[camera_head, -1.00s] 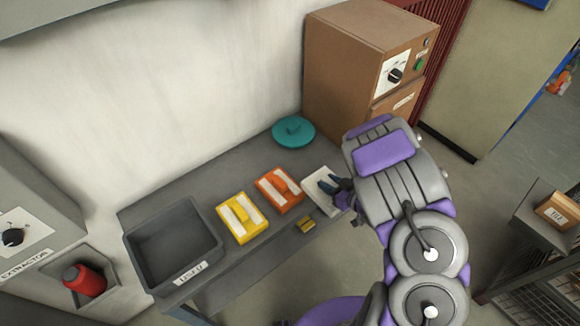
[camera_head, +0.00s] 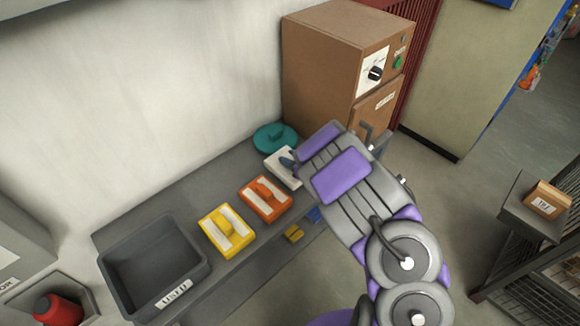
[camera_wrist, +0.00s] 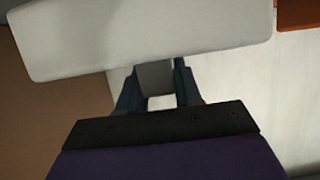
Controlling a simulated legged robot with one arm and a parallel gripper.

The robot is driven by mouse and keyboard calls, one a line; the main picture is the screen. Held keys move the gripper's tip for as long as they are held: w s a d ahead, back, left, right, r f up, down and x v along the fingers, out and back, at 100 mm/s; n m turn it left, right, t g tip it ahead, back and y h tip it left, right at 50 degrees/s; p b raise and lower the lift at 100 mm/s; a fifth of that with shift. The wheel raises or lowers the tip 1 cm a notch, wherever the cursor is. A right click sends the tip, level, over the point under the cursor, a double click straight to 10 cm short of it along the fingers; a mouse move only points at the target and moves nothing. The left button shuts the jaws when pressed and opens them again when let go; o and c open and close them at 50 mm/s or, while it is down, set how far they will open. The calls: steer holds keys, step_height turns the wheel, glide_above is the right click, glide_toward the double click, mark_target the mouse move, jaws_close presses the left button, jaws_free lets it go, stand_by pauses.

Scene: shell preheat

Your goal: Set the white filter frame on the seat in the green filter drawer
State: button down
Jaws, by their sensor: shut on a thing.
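The white filter frame (camera_head: 281,172) is in my gripper (camera_head: 289,161). In the head view it appears between the orange frame and the teal disc, partly hidden by my arm. In the wrist view the white frame (camera_wrist: 140,40) spans the upper left, and my gripper (camera_wrist: 158,88) is shut on its grey grip. I cannot tell its exact height above the bench. No green filter drawer can be made out in either view.
On the grey bench (camera_head: 190,200) are an orange frame (camera_head: 265,202), a yellow frame (camera_head: 226,233), a teal disc (camera_head: 275,138) and a dark bin labelled USED (camera_head: 120,258). A brown cabinet (camera_head: 330,60) with a dial stands at the bench's far end.

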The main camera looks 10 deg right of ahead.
steer(key=f, duration=0.1)
steer(key=d+f+b, duration=0.1)
steer(key=f, duration=0.1)
steer(key=shift+f, duration=0.3)
steer(key=shift+r, duration=0.1)
steer(key=shift+a, duration=0.2)
steer(key=c, duration=0.8)
jaws_free()
steer(key=shift+a, duration=0.15)
steer(key=shift+c, duration=0.2)
steer(key=shift+o, duration=0.3)
steer(key=shift+d, duration=0.2)
